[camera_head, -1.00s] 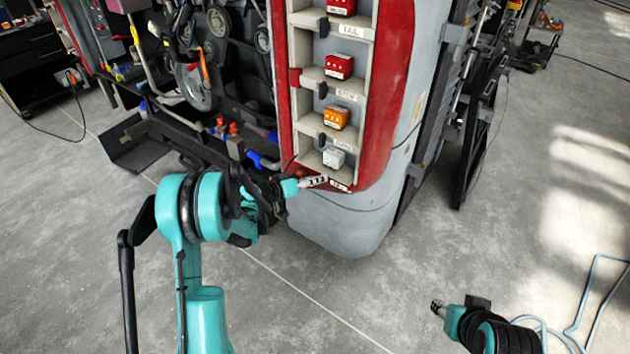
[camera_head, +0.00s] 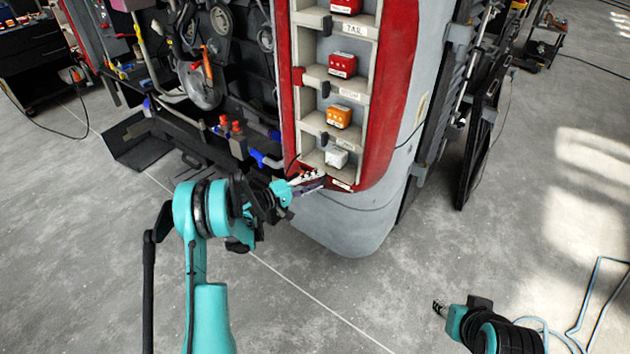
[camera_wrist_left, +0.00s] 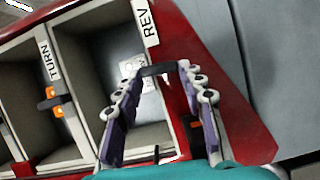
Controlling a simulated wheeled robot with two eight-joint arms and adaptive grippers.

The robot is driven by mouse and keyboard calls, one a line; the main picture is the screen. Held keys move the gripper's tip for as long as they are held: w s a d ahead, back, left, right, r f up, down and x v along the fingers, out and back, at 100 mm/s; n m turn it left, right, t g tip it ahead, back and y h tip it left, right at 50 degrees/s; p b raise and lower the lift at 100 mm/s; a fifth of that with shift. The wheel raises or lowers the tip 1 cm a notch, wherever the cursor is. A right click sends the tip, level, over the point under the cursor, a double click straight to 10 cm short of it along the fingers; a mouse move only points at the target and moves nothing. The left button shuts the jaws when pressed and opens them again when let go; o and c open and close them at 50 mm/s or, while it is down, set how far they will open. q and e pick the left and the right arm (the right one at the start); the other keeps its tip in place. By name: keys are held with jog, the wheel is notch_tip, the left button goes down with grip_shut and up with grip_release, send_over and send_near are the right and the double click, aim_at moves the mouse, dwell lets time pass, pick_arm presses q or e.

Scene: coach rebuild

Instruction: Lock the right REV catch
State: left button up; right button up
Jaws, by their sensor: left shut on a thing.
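The REV bay is the lowest compartment of the red-edged lamp column. Its white label (camera_wrist_left: 149,22) reads REV in the left wrist view, and a white lamp block (camera_head: 336,157) sits inside. My left gripper (camera_head: 316,179) is at the bay's lower edge. In the left wrist view, its purple-grey fingers (camera_wrist_left: 159,68) stand on both sides of a small dark catch bar (camera_wrist_left: 157,71), with the fingertips at its ends. The fingers hide part of the bay edge. My right gripper (camera_head: 438,307) is low at the right, away from the column; its fingers are too small to read.
Red and orange lamp blocks (camera_head: 340,117) sit above. A dark tool rack (camera_head: 185,130) stands left. The grey floor (camera_head: 330,300) in front is clear.

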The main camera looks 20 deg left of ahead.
pick_arm(q)
jog(key=shift+f+n, duration=0.1)
jog(key=shift+n, duration=0.4)
jog(key=o, duration=1.2)
jog(key=shift+c, duration=0.2)
jog(key=v, duration=1.2)
jog(key=shift+f, duration=0.3)
